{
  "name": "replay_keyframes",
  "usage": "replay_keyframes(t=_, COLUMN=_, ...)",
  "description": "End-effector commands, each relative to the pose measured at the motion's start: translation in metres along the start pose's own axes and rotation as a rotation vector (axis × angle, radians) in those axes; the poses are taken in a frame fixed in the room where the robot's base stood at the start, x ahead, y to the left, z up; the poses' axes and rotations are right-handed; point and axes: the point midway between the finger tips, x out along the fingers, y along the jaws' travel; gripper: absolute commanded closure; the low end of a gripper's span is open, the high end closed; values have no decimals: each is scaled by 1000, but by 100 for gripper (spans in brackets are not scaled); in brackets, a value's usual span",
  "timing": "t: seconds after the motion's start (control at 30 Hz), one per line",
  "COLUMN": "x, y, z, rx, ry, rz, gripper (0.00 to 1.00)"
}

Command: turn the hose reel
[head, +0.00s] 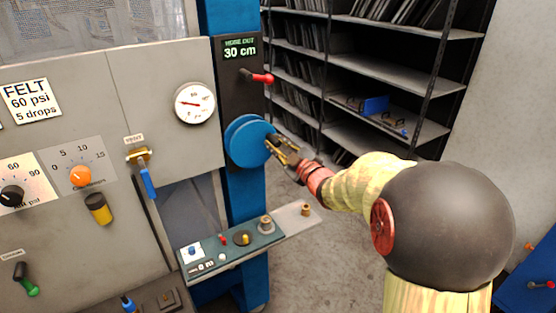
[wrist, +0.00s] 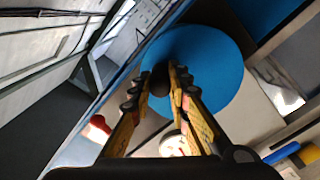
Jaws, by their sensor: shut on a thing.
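The hose reel (head: 246,143) is a round blue disc on the front of a blue post. In the head view it is near the middle, below a display reading "HOSE OUT 30 cm". My gripper (head: 273,141) reaches it from the right, at the disc's right side. In the wrist view the reel (wrist: 215,62) fills the upper middle, and my gripper (wrist: 161,82) is shut on a small dark knob (wrist: 160,77) on its face. The fingers hide part of the knob and of the disc.
A red-handled lever (head: 261,78) sticks out just above the reel. A gauge (head: 195,103) is to its left. A small control panel (head: 230,250) and a shelf plate (head: 298,217) jut out below.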

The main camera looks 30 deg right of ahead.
Motion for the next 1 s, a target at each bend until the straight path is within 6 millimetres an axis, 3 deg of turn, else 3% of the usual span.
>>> replay_keyframes(t=1.0, x=0, y=-8, z=-47, rx=-947, ry=1, rz=0, gripper=100)
